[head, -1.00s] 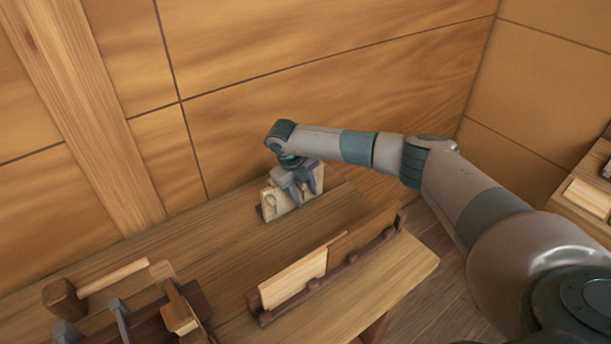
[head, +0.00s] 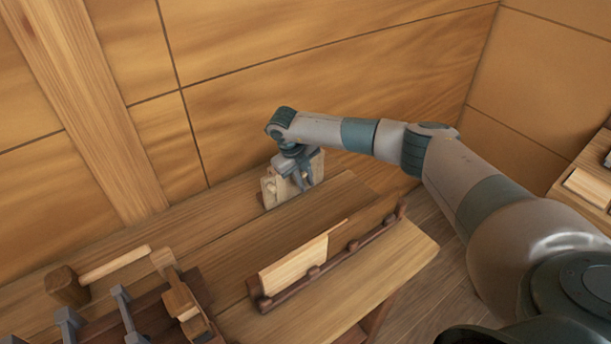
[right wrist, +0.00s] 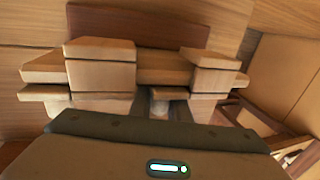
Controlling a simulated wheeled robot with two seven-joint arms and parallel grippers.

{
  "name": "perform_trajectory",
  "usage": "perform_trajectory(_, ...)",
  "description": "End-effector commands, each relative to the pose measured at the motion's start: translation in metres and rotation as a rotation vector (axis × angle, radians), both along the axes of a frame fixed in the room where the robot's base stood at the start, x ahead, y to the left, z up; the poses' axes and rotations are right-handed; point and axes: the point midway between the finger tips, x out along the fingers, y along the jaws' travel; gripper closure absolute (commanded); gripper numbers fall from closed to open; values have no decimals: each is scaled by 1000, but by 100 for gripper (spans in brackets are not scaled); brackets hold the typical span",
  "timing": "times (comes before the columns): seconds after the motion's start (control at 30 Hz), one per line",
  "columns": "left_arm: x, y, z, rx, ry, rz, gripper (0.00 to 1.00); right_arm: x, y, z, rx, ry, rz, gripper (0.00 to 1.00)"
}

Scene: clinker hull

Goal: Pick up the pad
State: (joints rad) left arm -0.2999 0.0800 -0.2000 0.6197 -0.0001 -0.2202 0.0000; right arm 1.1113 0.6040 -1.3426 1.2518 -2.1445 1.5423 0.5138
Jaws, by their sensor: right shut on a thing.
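My right gripper (head: 302,184) is at the pale wooden piece (head: 270,188) on the bench by the back wall. Its fingers point down and are shut on part of that piece, which I take to be the pad. The fingers hide part of it in the head view. In the right wrist view, pale wooden blocks (right wrist: 100,65) and a cross board (right wrist: 165,66) lie just beyond the gripper (right wrist: 160,108). Whether the piece touches the bench is unclear. My left gripper is not in view.
A rack (head: 330,272) with a pale board (head: 294,264) stands nearer on the bench. A mallet (head: 66,286) and other tools lie at lower left. Wooden walls rise close behind. Bare bench (head: 230,232) lies between the tools and the piece.

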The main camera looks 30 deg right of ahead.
Motion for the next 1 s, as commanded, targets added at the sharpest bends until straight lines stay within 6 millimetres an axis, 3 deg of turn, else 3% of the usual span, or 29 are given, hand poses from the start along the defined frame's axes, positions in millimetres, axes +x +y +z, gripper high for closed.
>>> perform_trajectory(0.33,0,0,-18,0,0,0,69,-3,-1,9,1,-4,1,100)
perform_trajectory(0.57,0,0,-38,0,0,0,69,-2,-1,54,1,-6,0,100)
perform_trajectory(0.8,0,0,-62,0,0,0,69,-3,0,112,1,-6,1,100)
perform_trajectory(1.0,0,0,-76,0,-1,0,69,-40,-7,111,-1,-1,2,100)
